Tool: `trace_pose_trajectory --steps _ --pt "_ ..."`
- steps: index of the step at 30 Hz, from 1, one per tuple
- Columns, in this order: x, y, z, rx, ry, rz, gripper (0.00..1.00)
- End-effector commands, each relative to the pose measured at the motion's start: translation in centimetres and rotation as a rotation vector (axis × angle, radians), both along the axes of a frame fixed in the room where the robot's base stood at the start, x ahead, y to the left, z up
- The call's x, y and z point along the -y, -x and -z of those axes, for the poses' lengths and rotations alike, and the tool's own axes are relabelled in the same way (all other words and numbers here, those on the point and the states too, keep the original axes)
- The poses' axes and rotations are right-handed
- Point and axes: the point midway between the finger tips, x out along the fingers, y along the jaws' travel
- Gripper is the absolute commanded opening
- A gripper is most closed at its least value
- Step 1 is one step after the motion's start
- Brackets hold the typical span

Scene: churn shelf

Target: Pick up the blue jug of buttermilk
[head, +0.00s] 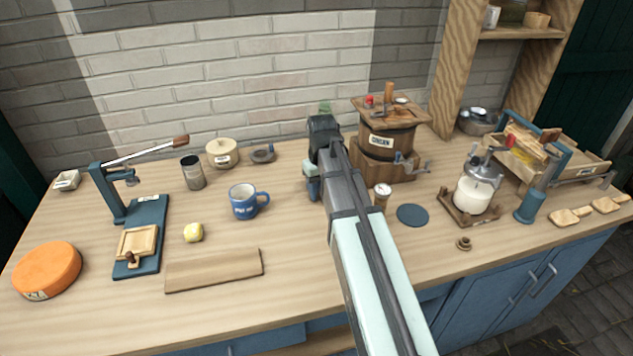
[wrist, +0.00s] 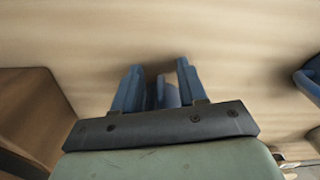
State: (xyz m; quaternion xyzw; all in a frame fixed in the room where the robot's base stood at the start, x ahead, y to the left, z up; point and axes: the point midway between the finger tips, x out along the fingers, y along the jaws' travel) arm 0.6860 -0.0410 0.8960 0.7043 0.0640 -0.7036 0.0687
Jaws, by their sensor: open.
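A blue jug (head: 243,202) with a handle on its right and white lettering stands upright on the table, left of my gripper (head: 313,188) in the head view. The lettering is too small to read. In the wrist view my gripper (wrist: 158,78) shows two blue fingers spread apart, pointing at the table. A small blue shape shows between or behind the fingers; I cannot tell what it is. A rounded blue thing (wrist: 311,80), likely the jug, is cut off by the right edge of the wrist view, clear of the fingers. My arm hides part of the table.
A wooden box with a churn (head: 385,145) stands close right of my gripper. A blue lever press (head: 147,215) stands further left.

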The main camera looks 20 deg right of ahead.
Motion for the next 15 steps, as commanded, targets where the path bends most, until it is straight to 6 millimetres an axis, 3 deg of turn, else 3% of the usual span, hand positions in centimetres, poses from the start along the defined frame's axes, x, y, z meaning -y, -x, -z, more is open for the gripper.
trace_pose_trajectory --steps 4,15 --pt "-0.01 -0.01 -0.03 0.000 0.000 0.000 0.42" --pt "-0.01 0.00 -0.05 0.000 0.000 0.000 0.06"
